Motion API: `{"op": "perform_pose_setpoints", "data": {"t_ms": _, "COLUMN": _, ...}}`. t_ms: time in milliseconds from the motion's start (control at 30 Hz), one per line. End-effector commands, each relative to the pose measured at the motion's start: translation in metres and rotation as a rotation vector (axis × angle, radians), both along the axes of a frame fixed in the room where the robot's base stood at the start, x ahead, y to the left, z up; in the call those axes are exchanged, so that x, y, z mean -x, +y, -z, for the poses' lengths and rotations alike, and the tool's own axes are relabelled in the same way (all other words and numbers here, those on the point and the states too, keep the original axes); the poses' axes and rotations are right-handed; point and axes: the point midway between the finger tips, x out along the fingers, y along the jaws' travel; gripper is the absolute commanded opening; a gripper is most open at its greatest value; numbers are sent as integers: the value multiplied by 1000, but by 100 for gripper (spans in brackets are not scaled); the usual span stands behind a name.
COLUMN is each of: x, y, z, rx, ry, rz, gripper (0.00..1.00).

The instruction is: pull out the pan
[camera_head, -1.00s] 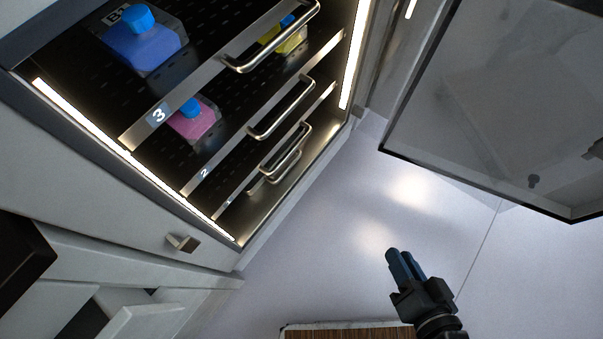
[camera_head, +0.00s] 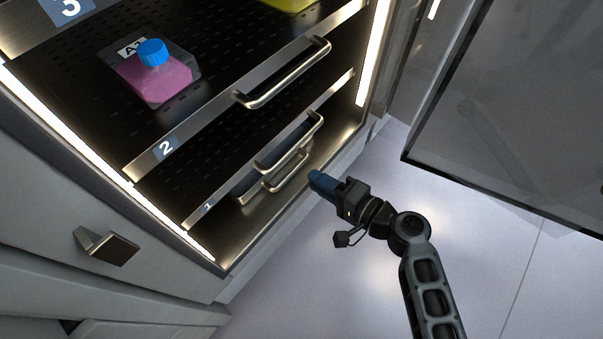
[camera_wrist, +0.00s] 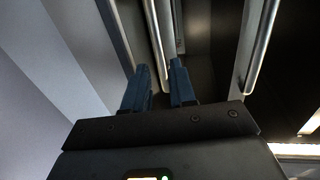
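The pan (camera_head: 246,192) sits low in the lit cabinet, beneath the shelf marked 1, and is largely hidden. A lower metal handle (camera_head: 286,177) shows at its front, just below the handle of shelf 1 (camera_head: 312,122). My gripper (camera_head: 317,178) is just outside the cabinet's front, to the right of the lower handle. In the wrist view my gripper's two blue fingers (camera_wrist: 160,78) are apart with nothing between them. A metal handle (camera_wrist: 154,42) lies ahead of them, and another handle (camera_wrist: 261,45) is to the right. No contact shows.
Shelf 2 (camera_head: 185,135) carries a pink bottle (camera_head: 160,82) with a blue cap. Its handle (camera_head: 290,78) juts out above. A dark glass door (camera_head: 510,120) stands open at right. The pale floor (camera_head: 300,270) is clear.

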Motion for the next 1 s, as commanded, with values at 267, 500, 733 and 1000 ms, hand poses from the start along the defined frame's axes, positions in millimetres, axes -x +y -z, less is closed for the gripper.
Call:
{"op": "perform_pose_setpoints", "data": {"t_ms": 267, "x": -26, "y": 33, "z": 10, "rx": 1, "ry": -2, "rz": 1, "gripper": 25}}
{"op": "perform_pose_setpoints", "data": {"t_ms": 500, "x": -36, "y": 45, "z": 12, "rx": 2, "ry": -1, "rz": 2, "gripper": 25}}
{"op": "perform_pose_setpoints", "data": {"t_ms": 733, "x": -36, "y": 46, "z": 12, "rx": 3, "ry": 0, "rz": 3, "gripper": 25}}
{"op": "perform_pose_setpoints", "data": {"t_ms": 1000, "x": -36, "y": 46, "z": 12, "rx": 3, "ry": 0, "rz": 3, "gripper": 1}}
